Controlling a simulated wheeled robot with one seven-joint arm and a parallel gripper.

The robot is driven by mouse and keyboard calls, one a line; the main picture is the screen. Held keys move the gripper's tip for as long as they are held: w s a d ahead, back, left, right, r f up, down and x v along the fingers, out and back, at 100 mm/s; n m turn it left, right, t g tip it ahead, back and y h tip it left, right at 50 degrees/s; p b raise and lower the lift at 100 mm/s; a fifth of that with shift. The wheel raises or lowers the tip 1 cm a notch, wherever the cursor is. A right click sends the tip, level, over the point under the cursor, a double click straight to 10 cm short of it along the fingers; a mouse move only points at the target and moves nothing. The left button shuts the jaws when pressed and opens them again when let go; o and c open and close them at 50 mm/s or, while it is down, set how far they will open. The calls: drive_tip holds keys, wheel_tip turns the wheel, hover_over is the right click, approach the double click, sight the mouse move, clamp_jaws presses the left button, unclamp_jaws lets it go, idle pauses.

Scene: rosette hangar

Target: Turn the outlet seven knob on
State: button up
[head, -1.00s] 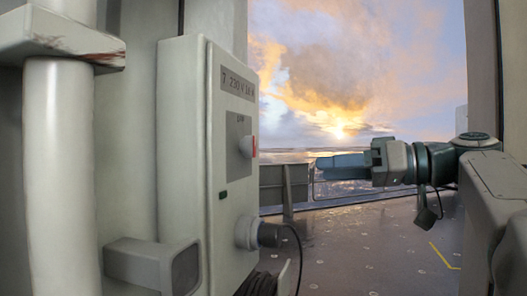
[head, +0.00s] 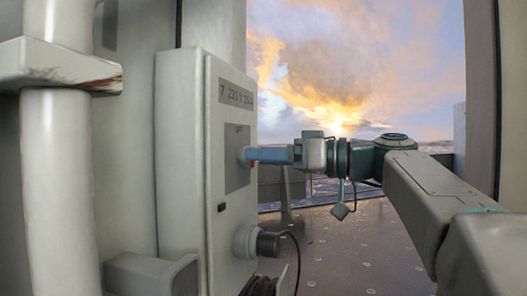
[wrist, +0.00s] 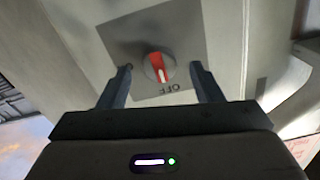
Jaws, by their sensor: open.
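The outlet seven box (head: 182,160) is a pale grey cabinet with a label (head: 236,94) starting with 7 on its front. Its knob (wrist: 160,68) is round and grey with a red and white pointer, on a grey plate (wrist: 190,30); the pointer is towards the OFF mark (wrist: 173,88). My gripper (head: 252,154) is at the knob in the head view and hides most of it. In the wrist view my gripper (wrist: 160,72) is open, with one finger on each side of the knob and gaps between. Contact is not visible.
A plug (head: 268,243) with a black cable sits in the socket below the knob. A white pipe (head: 58,180) and bracket (head: 60,66) stand left of the box. The deck (head: 345,240) to the right is open.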

drive_tip(key=shift+w+a, duration=0.15)
drive_tip(key=shift+a, duration=0.3)
drive_tip(key=c, duration=1)
